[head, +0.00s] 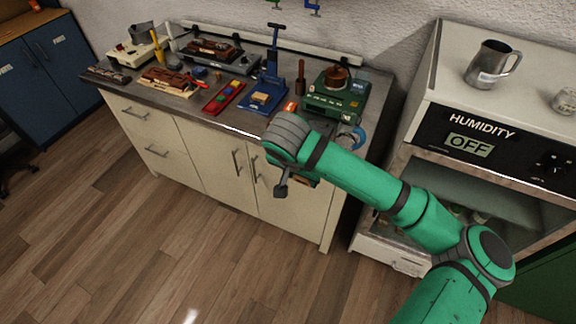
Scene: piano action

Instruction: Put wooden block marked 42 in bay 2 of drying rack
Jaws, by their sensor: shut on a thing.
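My gripper (284,186) hangs at the end of my green arm, in front of the workbench's cupboard doors and below its top edge. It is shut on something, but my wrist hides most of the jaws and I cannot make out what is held. No block with a readable 42 shows. I cannot pick out a drying rack with numbered bays. An open-fronted cabinet (482,131) marked HUMIDITY and OFF stands at the right, and my arm covers part of its dim interior.
The workbench (222,122) carries a red tray (224,97), a blue press (268,92), a green machine (335,95) and wooden parts (167,81). A metal mug (491,64) stands on the cabinet. The wooden floor (150,235) at left is clear.

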